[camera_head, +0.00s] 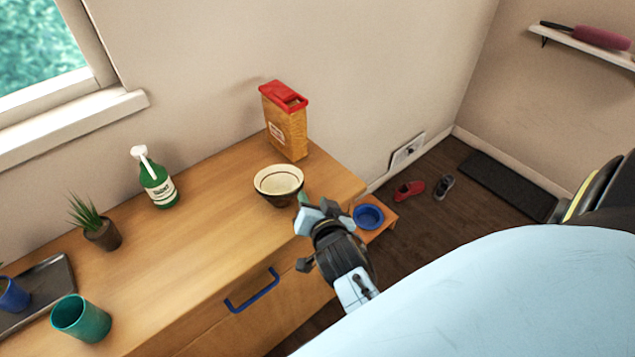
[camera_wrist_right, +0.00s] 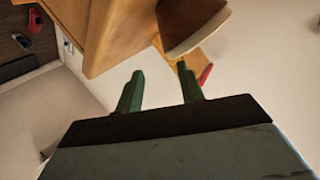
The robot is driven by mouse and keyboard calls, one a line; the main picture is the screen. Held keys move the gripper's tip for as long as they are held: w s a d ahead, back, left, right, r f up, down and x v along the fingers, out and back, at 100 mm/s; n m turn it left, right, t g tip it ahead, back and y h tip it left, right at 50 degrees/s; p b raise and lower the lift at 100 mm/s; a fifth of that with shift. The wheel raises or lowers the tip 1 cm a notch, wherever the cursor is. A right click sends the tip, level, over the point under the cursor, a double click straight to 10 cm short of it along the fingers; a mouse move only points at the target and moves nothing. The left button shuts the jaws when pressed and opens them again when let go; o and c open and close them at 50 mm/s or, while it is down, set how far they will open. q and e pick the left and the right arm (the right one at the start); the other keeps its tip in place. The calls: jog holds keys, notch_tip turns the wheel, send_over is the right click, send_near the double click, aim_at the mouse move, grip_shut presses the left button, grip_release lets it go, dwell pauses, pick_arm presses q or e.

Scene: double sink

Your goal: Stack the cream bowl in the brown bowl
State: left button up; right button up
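The cream bowl (camera_head: 279,178) is on the wooden counter near its right end, its pale inside facing up. The brown bowl (camera_head: 272,200) shows as a dark band beneath the cream rim; the cream bowl appears to sit upright in it, though the seam is hard to make out. The right wrist view shows the brown wall (camera_wrist_right: 185,18) with a pale rim band (camera_wrist_right: 198,35). My right gripper (camera_head: 306,204) is just to the lower right of the bowls. In the wrist view its two green fingers (camera_wrist_right: 159,76) are apart with nothing between them. My left gripper is not in view.
A red-topped box (camera_head: 286,127) stands behind the bowls. A green bottle (camera_head: 157,182), potted plant (camera_head: 101,232), teal cup (camera_head: 82,319) and dark tray (camera_head: 50,277) are further left. A blue bowl (camera_head: 368,216) is on a low stand right of the counter. The counter's middle is clear.

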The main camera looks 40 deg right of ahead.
jog(key=shift+v, duration=1.6)
